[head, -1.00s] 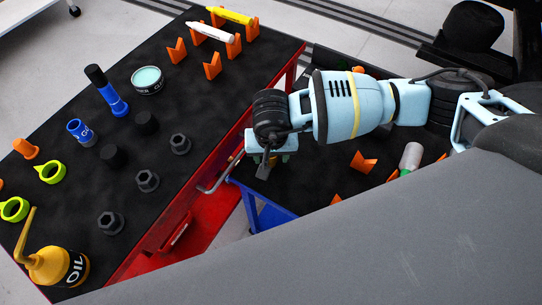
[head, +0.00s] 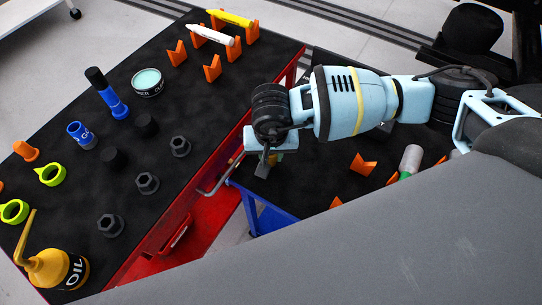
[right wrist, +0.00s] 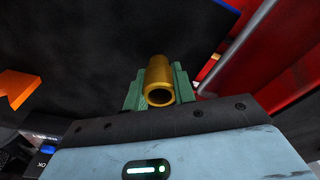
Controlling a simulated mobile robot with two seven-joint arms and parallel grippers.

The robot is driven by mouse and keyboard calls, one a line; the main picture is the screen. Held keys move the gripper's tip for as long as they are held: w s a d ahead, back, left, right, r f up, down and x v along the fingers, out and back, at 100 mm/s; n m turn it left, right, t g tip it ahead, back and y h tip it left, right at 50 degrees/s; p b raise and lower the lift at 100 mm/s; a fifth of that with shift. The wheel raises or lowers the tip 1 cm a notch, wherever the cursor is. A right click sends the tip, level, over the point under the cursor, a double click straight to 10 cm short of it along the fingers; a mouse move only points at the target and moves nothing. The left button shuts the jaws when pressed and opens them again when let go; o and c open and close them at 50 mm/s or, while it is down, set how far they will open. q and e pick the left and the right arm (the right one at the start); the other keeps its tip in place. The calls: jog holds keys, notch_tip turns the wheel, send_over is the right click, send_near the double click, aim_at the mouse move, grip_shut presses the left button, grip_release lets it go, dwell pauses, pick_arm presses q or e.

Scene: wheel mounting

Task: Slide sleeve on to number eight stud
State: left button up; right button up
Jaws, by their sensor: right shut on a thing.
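A gold-coloured hollow sleeve (right wrist: 158,80) sits between the green fingers of my right gripper (right wrist: 159,88) in the right wrist view. The gripper is shut on it, and the sleeve's open end faces the camera. In the head view my right gripper (head: 269,162) points down over the near-left corner of the blue-edged cart. Only a little of the sleeve shows there. No stud can be made out in either view. My left gripper is not in view.
A red-edged bench (head: 60,130) at left holds several dark hex nuts (head: 147,183), a yellow oil can (head: 55,266), and pens on orange stands (head: 212,70). A blue-edged cart (head: 262,215) carries orange stands (head: 362,164) and a pale cylinder (head: 410,158).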

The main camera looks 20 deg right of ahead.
notch_tip(320, 180, up, 8)
jog(key=shift+r, duration=0.1)
